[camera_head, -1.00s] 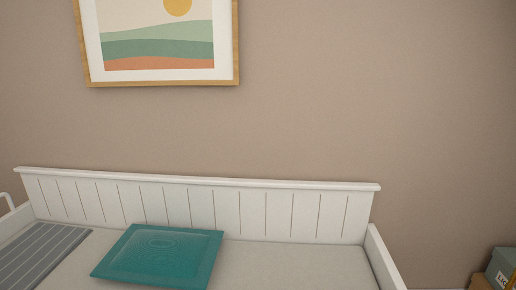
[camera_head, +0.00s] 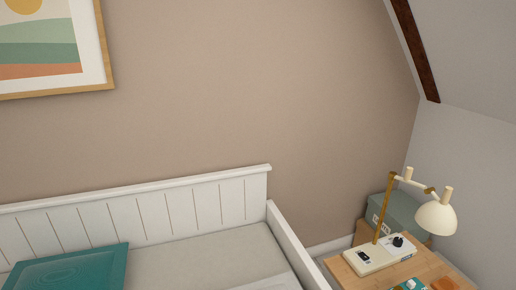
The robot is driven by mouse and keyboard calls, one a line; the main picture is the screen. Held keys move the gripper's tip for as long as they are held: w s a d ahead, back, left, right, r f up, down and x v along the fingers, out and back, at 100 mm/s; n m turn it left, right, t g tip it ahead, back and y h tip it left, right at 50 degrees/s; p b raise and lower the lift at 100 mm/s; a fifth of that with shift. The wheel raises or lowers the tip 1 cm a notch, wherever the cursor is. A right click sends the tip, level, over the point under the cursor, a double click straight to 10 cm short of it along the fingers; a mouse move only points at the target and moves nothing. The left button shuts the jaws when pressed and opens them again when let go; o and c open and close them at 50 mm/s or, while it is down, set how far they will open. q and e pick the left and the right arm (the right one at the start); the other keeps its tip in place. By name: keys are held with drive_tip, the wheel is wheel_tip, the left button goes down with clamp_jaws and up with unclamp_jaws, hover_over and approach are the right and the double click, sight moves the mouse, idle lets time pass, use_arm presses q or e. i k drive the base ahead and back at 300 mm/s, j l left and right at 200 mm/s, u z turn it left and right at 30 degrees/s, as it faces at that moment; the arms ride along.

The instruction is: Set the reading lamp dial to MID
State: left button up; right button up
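The reading lamp (camera_head: 436,217) stands at the right on a wooden desk (camera_head: 349,277). It has a cream shade and a brass-coloured stem. Its cream base (camera_head: 366,262) lies on the desk top. A dark dial (camera_head: 398,241) sits on a pale panel at the right part of the base. A small dark part (camera_head: 363,256) shows at the left of the base. The dial's setting and any labels are too small to read. Neither of my grippers is in view.
A daybed (camera_head: 205,262) with a white panelled back and a teal cushion (camera_head: 70,268) fills the lower left. Grey-green and brown boxes (camera_head: 400,212) stand behind the lamp. Teal and orange items lie on the desk's front part. A sloped ceiling with a dark beam (camera_head: 416,48) is at upper right.

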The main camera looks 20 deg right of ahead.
sight(398, 242)
drive_tip(key=z, duration=1.9)
